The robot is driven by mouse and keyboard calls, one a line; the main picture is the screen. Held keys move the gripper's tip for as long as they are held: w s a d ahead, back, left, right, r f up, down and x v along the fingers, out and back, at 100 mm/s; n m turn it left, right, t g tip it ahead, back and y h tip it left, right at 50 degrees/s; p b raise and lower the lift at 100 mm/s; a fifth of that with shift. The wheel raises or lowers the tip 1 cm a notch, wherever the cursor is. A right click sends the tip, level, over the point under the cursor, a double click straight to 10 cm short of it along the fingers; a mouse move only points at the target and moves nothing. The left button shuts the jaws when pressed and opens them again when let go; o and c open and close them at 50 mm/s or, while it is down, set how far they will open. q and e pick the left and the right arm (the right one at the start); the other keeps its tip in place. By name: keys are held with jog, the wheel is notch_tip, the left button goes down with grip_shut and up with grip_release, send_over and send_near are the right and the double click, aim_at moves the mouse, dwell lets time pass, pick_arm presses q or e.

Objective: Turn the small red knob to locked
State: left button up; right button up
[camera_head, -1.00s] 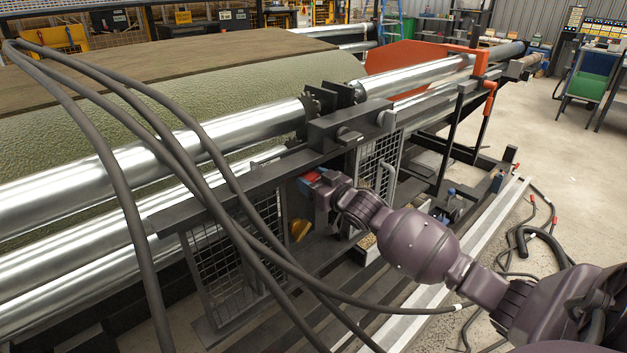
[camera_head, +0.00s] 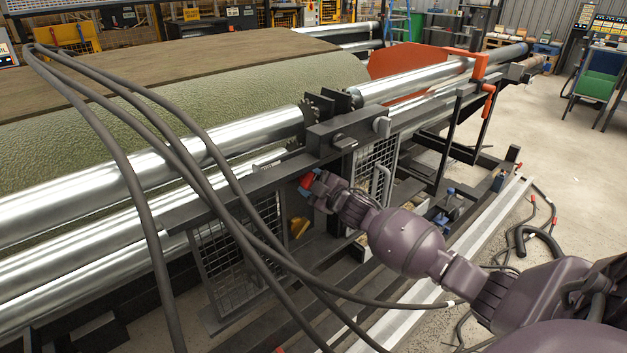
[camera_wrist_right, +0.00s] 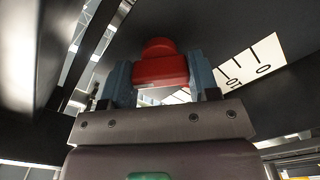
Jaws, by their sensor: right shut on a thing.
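The small red knob (camera_wrist_right: 160,70) sits between the two blue-grey fingers of my right gripper (camera_wrist_right: 163,84) in the right wrist view. The fingers are shut on it from both sides. A white plate with black marks (camera_wrist_right: 240,70) lies to the right of the knob; its lettering is too small and cut off to read as a position. In the head view my right gripper (camera_head: 309,186) is at the dark machine frame, with a bit of red knob (camera_head: 306,181) showing at its tip. The knob's exact angle is hard to tell. My left gripper is not in view.
Thick dark hoses (camera_head: 190,165) cross in front of the machine on the left. Shiny steel rollers (camera_head: 100,185) and a mesh guard (camera_head: 245,260) are close to the work area. Open floor lies at the right.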

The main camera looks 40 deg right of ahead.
jog(key=n, duration=0.4)
jog(key=shift+p, duration=0.3)
jog(key=shift+n, duration=1.8)
jog(key=o, duration=0.9)
jog(key=shift+s, duration=0.1)
